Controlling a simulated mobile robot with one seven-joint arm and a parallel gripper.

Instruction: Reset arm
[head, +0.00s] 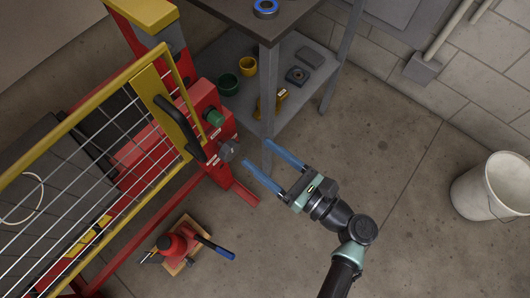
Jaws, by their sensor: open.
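My gripper (266,168) is in the middle of the head view, at the end of my dark arm, which rises from the bottom edge. Its two long blue fingers are spread apart, and nothing is between them. The fingertips point up and left, close to a grey round knob (228,151) on the red machine (205,100). I cannot tell whether a finger touches the knob. A green button (214,117) shows on the same red machine above the knob.
A yellow-framed wire guard (110,120) with a black handle (180,127) fills the left. A grey table (240,20) with a lower shelf (290,105) holding small items stands behind. A white bucket (490,187) stands right. Floor between is clear.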

